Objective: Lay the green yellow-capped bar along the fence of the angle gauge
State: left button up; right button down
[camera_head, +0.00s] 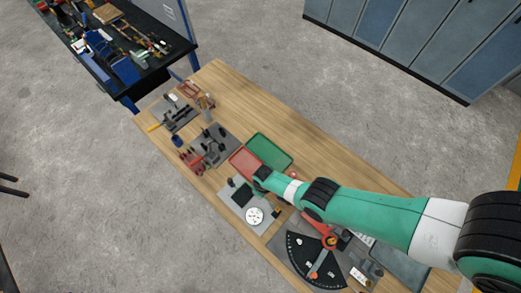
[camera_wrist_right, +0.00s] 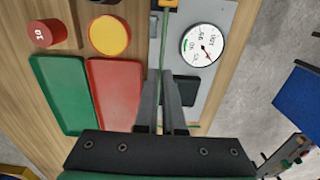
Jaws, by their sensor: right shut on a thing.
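In the right wrist view my right gripper (camera_wrist_right: 160,95) is shut on a thin green bar (camera_wrist_right: 163,50). The bar runs up the picture between the red tray and the grey dial plate, and a yellow piece (camera_wrist_right: 168,4) shows at its upper end, cut by the frame edge. The black fan-shaped angle gauge (camera_head: 299,250), with a red-orange arm (camera_head: 319,226), lies on the bench in the head view, to the lower right of the gripper end of my right arm. That arm hides part of the bench around the gripper. My left gripper is not in view.
A green tray (camera_head: 268,150) and a red tray (camera_head: 240,158) lie side by side. A white dial (camera_head: 255,216) sits on the grey plate (camera_wrist_right: 216,20). A red cylinder (camera_wrist_right: 47,33) and a yellow-topped round piece (camera_wrist_right: 110,36) stand near the trays.

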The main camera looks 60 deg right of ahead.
notch_tip(320, 180, down, 7)
jog(key=b, duration=0.7)
jog(key=shift+f, duration=0.25)
dwell(0.3)
jog(key=shift+r, duration=0.1)
jog(key=shift+d, duration=0.3)
dwell(0.6)
jog(key=c, duration=0.9)
grip_release()
jog(key=shift+c, duration=0.2)
